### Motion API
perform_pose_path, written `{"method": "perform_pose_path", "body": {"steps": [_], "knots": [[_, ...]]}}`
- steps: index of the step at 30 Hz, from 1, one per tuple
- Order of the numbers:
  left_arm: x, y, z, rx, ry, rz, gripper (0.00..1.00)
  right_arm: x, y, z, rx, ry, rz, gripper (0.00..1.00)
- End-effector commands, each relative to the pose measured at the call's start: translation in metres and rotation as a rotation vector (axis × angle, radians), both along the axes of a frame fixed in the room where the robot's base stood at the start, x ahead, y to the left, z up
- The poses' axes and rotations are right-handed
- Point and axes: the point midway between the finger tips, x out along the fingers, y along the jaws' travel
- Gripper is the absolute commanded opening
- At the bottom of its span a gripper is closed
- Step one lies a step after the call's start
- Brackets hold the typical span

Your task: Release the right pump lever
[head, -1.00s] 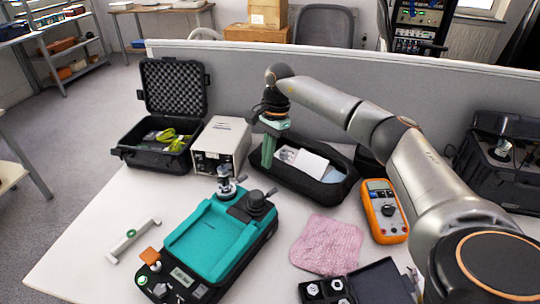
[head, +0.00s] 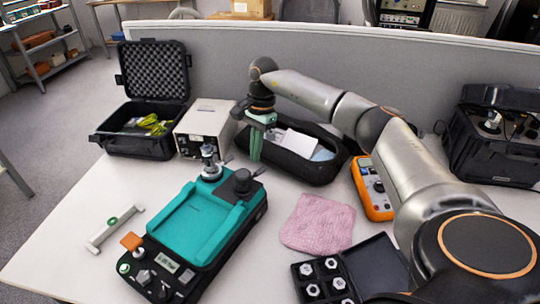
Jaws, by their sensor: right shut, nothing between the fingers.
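The teal and black calibrator (head: 196,228) lies on the white table left of centre. At its far end stand a silver pump fitting (head: 210,160) and a black knob (head: 242,183) to its right. A thin dark lever (head: 260,172) sticks out to the right from the black knob. My right gripper (head: 255,158) has green fingers and points down just behind the knob, close to the lever. It is shut and empty. I cannot tell whether the fingertips touch the lever. My left gripper is not in view.
Behind the gripper are a white instrument box (head: 205,125) and a black pouch (head: 310,168). A black case (head: 150,135) stands open at the back left. A pink cloth (head: 318,223), an orange multimeter (head: 370,190) and a box of fittings (head: 325,280) lie right.

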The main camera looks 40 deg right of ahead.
Motion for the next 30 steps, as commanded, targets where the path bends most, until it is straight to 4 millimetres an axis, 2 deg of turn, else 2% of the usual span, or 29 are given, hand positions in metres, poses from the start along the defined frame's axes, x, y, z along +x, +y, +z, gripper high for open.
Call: {"method": "perform_pose_path", "body": {"steps": [1, 9, 16, 30], "knots": [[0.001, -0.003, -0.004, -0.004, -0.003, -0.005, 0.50, 0.000, 0.000, -0.008, 0.000, 0.000, 0.000, 0.00], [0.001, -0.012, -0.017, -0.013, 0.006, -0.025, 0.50, 0.000, 0.000, -0.026, 0.000, 0.000, -0.002, 0.00], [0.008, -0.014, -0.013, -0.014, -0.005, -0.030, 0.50, -0.018, -0.006, -0.023, -0.002, 0.000, -0.235, 0.00], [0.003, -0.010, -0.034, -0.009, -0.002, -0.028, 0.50, -0.050, -0.004, -0.024, -0.001, -0.002, -0.680, 0.00]]}}
